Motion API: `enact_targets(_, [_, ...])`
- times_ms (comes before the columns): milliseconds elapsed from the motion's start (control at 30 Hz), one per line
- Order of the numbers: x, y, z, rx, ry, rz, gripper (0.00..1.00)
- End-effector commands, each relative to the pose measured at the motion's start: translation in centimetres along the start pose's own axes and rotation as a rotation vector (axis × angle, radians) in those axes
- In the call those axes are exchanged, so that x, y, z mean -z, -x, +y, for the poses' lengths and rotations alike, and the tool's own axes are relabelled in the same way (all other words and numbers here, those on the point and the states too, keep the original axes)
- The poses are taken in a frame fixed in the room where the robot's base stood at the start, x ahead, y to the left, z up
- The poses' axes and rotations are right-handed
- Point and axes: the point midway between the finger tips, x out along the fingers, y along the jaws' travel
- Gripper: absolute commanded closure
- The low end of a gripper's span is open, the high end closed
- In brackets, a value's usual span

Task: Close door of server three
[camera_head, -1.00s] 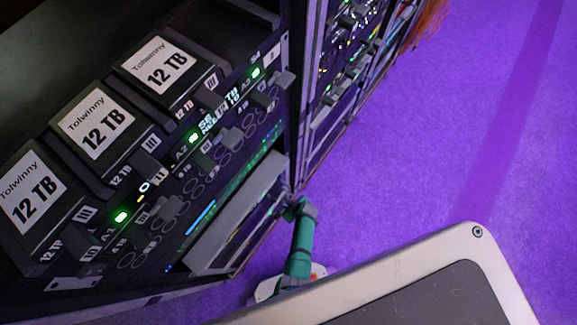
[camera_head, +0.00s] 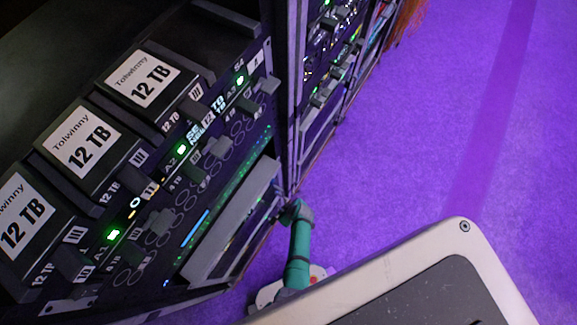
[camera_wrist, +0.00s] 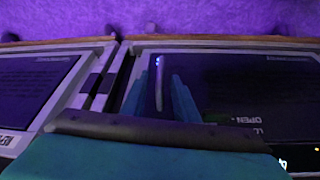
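In the wrist view, a dark panel (camera_wrist: 235,75) with "OPEN" lettering fills the right half. A thin upright grey bar (camera_wrist: 159,88) with small blue lights at its top stands near the panel's left edge. My gripper (camera_wrist: 160,82) has its two teal fingers apart, one on each side of this bar; I cannot tell whether they touch it. In the head view, my green arm reaches the rack's lower edge, and the gripper itself is hidden. A grey slab (camera_head: 232,218) stands out from the rack's lower part. I cannot tell which unit is server three.
The dark rack holds several drives labelled "12 TB" (camera_head: 85,145) with green lights. Another rack section (camera_head: 330,60) stands beyond it, with orange cables (camera_head: 407,20) at its far end. The purple floor (camera_head: 420,130) to the right is clear.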

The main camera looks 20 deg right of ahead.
Motion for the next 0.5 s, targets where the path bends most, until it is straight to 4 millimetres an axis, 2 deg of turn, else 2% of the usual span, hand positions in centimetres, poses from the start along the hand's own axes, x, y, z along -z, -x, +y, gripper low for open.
enact_targets(500, [-0.1, 7.0, -0.1, -0.001, 0.001, -0.001, 0.73])
